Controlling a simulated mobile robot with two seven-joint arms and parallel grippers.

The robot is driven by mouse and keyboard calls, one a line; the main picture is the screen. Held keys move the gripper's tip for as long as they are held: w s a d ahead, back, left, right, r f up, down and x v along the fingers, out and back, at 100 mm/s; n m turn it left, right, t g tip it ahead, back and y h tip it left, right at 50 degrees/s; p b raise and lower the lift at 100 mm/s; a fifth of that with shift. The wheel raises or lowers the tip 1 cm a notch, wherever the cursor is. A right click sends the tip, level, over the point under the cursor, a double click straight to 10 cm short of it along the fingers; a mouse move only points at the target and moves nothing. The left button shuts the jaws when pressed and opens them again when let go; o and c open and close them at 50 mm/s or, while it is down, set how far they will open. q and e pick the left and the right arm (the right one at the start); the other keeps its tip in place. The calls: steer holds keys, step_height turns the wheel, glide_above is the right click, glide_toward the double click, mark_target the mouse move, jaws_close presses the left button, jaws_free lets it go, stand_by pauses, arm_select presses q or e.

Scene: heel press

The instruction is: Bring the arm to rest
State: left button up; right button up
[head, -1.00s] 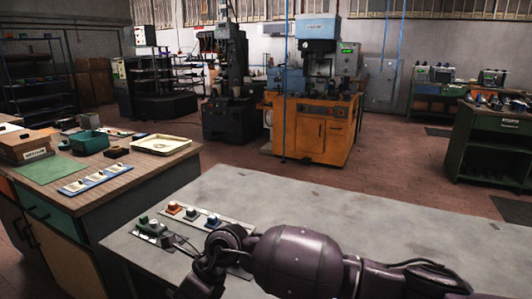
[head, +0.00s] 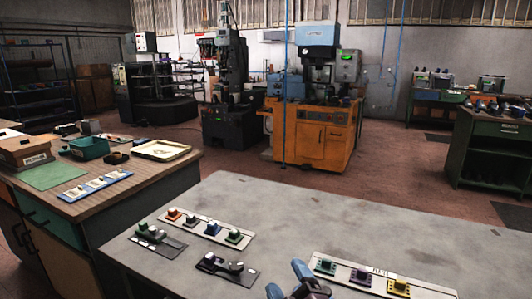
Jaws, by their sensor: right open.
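My right gripper (head: 292,281) shows at the bottom edge, right of centre, with its bluish fingertips apart and nothing seen between them. It is over the front of the grey bench (head: 330,215), just left of a pale strip (head: 340,280) with teal, purple and yellow blocks. Most of my right arm is below the picture. My left gripper is not in view. A second pale strip (head: 222,240) holds several small coloured blocks. Two dark plates lie in front of it: one with a green block (head: 147,229), one with a grey rounded piece (head: 236,267).
A wooden-topped bench on the left carries a yellowish tray (head: 160,150), a green bin (head: 89,148), a green mat (head: 50,175) and a blue strip (head: 95,187). An orange machine (head: 313,135) stands behind on the floor. The middle and back of the grey bench are clear.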

steer(key=s+d+f+m+g+h, duration=0.3)
steer(key=s+d+f+m+h, duration=0.15)
steer(key=d+f, duration=0.2)
steer(key=s+d+f+m+g+h, duration=0.3)
steer(key=s+d+f+m, duration=0.15)
steer(key=d, duration=0.35)
steer(key=s+d+f+m+g, duration=0.2)
steer(key=s+d+g, duration=0.1)
steer(key=s, duration=0.4)
steer(key=s+d+f+m+g, duration=0.1)
steer(key=s+d+f+g, duration=0.2)
steer(key=s, duration=0.4)
steer(key=s+d+f+m+g, duration=0.2)
steer(key=s+d+g, duration=0.15)
steer(key=s, duration=0.35)
steer(key=w+f+t, duration=0.7)
steer(key=f+t, duration=0.1)
steer(key=shift+w+a+f+n, duration=0.3)
steer(key=shift+w+a+f, duration=0.1)
steer(key=shift+y, duration=0.25)
